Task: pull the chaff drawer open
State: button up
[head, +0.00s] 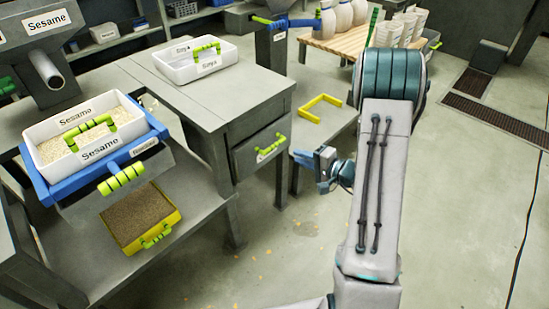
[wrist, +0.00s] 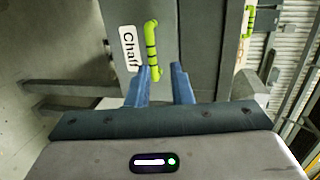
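The chaff drawer (head: 256,154) is a grey front under the right part of the workbench, with a green handle (head: 270,148). It looks shut. In the wrist view the drawer front (wrist: 195,35) carries a white "Chaff" label (wrist: 129,48) beside the upright-looking green handle (wrist: 151,40). My gripper (head: 297,157) is just right of the drawer in the head view. In the wrist view its blue fingers (wrist: 164,76) are apart, with the handle's lower end showing between or just beyond their tips. I cannot tell whether they touch it.
A white tray (head: 182,70) sits on the bench top above the drawer. A sesame tray (head: 60,154) and a yellow tray (head: 118,243) stand at left. A yellow frame (head: 306,112) lies on a low shelf behind my gripper. The floor (head: 300,260) in front is open.

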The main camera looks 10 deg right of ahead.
aim_at(274, 144)
jog(key=shift+m+t+h, duration=0.3)
jog(key=shift+t+h, duration=0.1)
jog(key=b+x, duration=0.1)
jog(key=x, duration=0.3)
jog(key=d+f+x, duration=0.1)
jog(key=x, duration=0.4)
jog(key=f+b+x, duration=0.1)
jog(key=x, duration=0.3)
jog(key=shift+w+b, duration=0.3)
jog(key=shift+w, duration=0.3)
grip_shut()
